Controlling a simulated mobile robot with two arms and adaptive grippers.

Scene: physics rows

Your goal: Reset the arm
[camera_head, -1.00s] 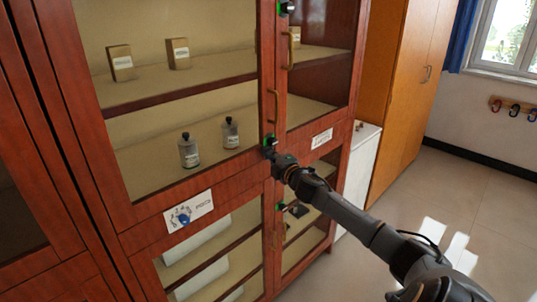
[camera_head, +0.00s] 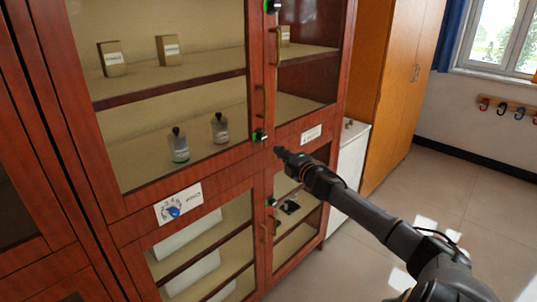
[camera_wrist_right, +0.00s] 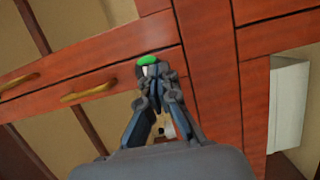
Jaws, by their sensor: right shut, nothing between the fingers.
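My right arm reaches in from the lower right of the head view. Its gripper (camera_head: 281,152) is shut and empty, in front of the red wooden cabinet (camera_head: 225,166), just right of a small green-lit lock (camera_head: 260,136) on the door frame. In the right wrist view the shut fingers (camera_wrist_right: 152,75) point at the cabinet front, with a green and white piece (camera_wrist_right: 149,62) right by their tips. I cannot tell whether they touch it. My left gripper does not show.
Brass handles (camera_head: 265,103) stick out along the cabinet doors. Bottles (camera_head: 179,146) and small boxes (camera_head: 112,58) stand on shelves behind the glass. A white unit (camera_head: 348,170) and an orange wardrobe (camera_head: 395,90) stand to the right. The floor (camera_head: 460,195) at right is open.

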